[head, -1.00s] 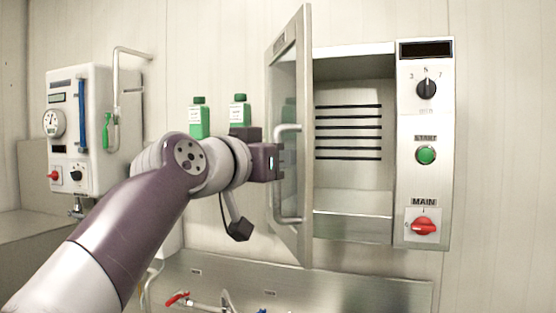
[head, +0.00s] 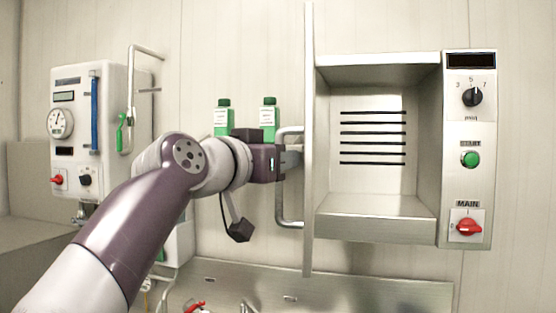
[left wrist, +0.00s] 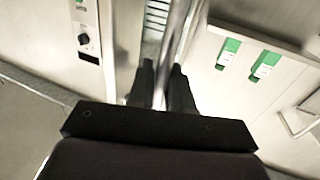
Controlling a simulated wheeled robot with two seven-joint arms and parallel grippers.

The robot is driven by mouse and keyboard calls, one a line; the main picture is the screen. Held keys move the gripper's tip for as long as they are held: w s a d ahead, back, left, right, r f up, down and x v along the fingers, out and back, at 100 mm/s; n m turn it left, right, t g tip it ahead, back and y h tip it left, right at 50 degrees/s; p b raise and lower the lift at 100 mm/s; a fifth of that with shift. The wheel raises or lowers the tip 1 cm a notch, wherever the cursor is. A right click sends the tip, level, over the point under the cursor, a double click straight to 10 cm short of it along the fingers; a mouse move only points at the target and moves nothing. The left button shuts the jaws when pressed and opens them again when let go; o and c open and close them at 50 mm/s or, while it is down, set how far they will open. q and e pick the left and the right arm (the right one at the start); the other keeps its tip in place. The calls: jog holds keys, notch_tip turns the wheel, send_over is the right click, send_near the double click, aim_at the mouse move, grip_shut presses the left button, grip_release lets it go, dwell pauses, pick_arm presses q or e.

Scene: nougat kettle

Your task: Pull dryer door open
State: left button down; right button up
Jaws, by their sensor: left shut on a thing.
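The dryer (head: 378,205) is a steel box on the wall with an empty-looking, slatted chamber. Its door (head: 309,140) stands open and shows almost edge-on at the dryer's left side. The door handle (head: 281,207) is a steel bar on the door's left face. My left gripper (head: 287,160) is shut on the handle near its middle. In the left wrist view, the fingers (left wrist: 162,85) sit on both sides of the bar, with the dryer's slats beyond. My right gripper is not in view.
The dryer's control panel (head: 468,150) has a black dial, a green button and a red main switch. Two green bottles (head: 222,118) stand behind my left arm. A white wall unit (head: 88,130) with a gauge hangs at left. A steel counter (head: 340,293) runs below.

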pick_arm(q)
jog(key=shift+s+d, duration=0.1)
jog(key=shift+d, duration=0.35)
jog(key=c, duration=1.2)
grip_release()
jog(key=shift+a, duration=0.2)
jog(key=b+v, duration=0.4)
jog(key=v, duration=0.8)
jog(key=shift+s+a+b, duration=0.15)
jog(key=shift+s+b, duration=0.05)
jog(key=shift+b, duration=0.15)
